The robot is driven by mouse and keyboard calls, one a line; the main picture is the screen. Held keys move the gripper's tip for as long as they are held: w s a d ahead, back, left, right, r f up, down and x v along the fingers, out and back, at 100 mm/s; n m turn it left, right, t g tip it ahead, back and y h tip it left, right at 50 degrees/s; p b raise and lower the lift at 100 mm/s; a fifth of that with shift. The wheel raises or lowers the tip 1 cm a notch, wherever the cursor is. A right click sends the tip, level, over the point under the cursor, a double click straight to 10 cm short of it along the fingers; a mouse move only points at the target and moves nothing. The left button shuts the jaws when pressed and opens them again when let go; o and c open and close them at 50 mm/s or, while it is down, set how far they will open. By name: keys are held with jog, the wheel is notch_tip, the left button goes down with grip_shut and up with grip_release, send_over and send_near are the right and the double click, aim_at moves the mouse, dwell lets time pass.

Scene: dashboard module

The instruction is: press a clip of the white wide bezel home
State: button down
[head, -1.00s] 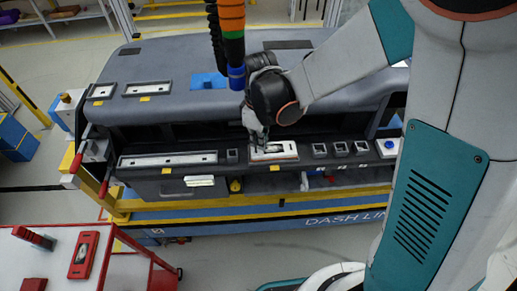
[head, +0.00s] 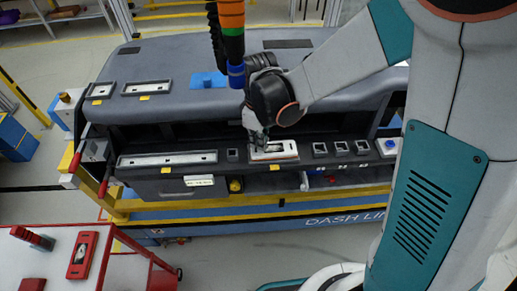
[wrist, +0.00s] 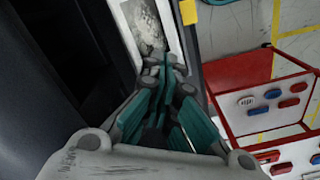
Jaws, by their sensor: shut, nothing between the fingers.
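In the wrist view the closed fingertips (wrist: 168,72) sit close to one end of the bezel (wrist: 176,35). I cannot tell whether they touch it. The clips are too small or hidden to make out.
A long bezel (head: 168,160) lies left on the same ledge, and small square frames (head: 340,147) sit to the right. A hanging cable (head: 233,45) is close behind my gripper. A red-edged cart (head: 125,270) stands at the front left.

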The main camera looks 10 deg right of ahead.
jog(key=shift+f+b, duration=0.75)
jog(key=shift+f, duration=0.1)
dwell(0.5)
jog(key=shift+r, duration=0.1)
dwell(0.4)
notch_tip(320, 180, up, 8)
jog(key=p, duration=0.5)
